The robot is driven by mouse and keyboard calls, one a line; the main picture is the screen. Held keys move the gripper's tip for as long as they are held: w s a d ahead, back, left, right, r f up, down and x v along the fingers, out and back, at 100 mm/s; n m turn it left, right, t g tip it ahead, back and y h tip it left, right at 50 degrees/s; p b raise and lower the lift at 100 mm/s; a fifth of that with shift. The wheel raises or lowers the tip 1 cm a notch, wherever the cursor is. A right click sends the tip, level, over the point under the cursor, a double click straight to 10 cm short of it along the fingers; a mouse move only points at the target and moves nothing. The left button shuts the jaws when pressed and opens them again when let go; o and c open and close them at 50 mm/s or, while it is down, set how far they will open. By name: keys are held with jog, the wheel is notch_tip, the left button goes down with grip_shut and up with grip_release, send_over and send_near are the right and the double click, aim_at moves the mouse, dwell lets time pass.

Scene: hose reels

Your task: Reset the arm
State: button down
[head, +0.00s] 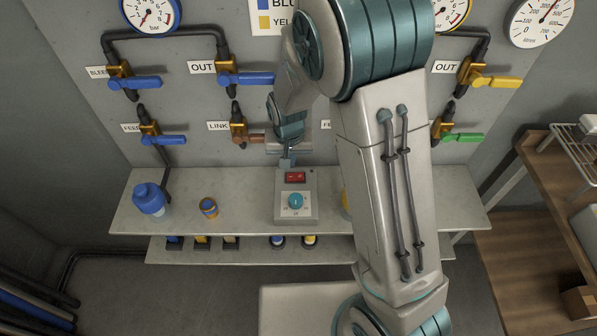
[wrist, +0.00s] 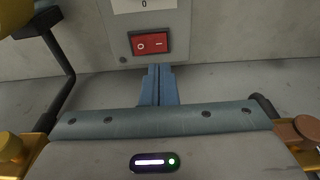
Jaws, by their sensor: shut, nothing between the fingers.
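My gripper (head: 287,164) is shut and empty. In the wrist view my blue gripper fingers (wrist: 158,72) are together, just below the box's red switch (wrist: 150,43) in the picture. I cannot tell whether the fingertips touch the box. My arm hides part of the wall panel and the shelf's right part.
The upper shelf (head: 245,217) also holds a blue jug (head: 149,199) and a small orange-and-blue item (head: 208,208). Behind is a wall of labelled valves, including a blue-handled one (head: 135,83) and a green-handled one (head: 463,137). A wooden shelf unit (head: 515,235) stands at right.

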jog(key=shift+r+p, duration=0.4)
jog(key=shift+r, duration=0.45)
jog(key=s+d+r+t, duration=0.1)
jog(key=s+d+r, duration=1.3)
jog(key=s+r, duration=0.3)
jog(key=shift+s+d+r, duration=0.25)
jog(key=shift+s+r, duration=0.15)
jog(key=shift+s, duration=0.6)
